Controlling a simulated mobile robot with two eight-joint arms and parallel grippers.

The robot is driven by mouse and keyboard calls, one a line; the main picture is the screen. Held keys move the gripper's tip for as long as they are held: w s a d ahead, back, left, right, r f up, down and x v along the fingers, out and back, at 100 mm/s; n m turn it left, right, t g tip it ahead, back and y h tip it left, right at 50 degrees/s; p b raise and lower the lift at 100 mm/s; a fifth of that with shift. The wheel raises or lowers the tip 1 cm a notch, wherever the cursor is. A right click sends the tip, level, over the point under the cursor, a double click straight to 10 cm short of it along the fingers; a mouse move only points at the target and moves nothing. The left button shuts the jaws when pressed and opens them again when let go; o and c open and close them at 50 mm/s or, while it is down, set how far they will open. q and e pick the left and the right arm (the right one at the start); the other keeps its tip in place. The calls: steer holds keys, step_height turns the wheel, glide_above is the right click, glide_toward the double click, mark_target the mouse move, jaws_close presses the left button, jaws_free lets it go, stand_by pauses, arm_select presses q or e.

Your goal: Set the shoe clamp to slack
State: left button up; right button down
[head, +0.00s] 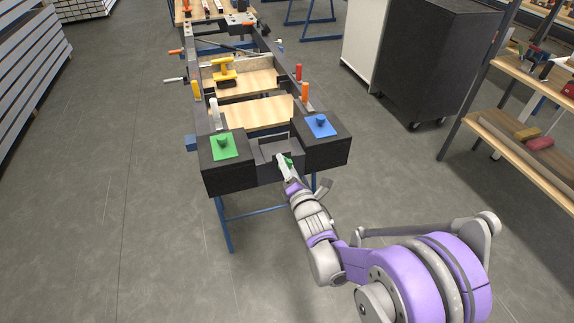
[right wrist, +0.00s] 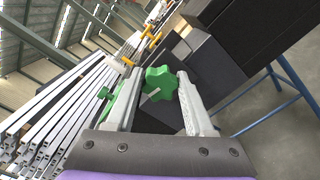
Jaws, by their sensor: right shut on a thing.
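A green star-shaped knob (right wrist: 160,83), which I take to be the shoe clamp's, sits between the two fingers of my right gripper (right wrist: 157,78) in the right wrist view. In the head view the knob is a small green spot (head: 288,162), mostly hidden by my right gripper (head: 283,161). It is at the front of the grey recess (head: 277,148) between two black blocks. The right gripper is shut on the knob. A pale mark shows on the knob's face; its turn setting cannot be told. My left gripper is not in view.
The left black block (head: 228,177) bears a green plate with a knob (head: 224,146). The right block (head: 325,150) bears a blue one (head: 321,125). Behind are a yellow-handled tool (head: 223,72) and clamps with orange handles. A black cabinet (head: 428,60) and a shelf stand right.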

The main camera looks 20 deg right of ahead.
steer(key=shift+n, duration=0.6)
steer(key=shift+c, duration=1.4)
jaws_free()
steer(key=s, duration=1.1)
steer(key=shift+d, duration=0.15)
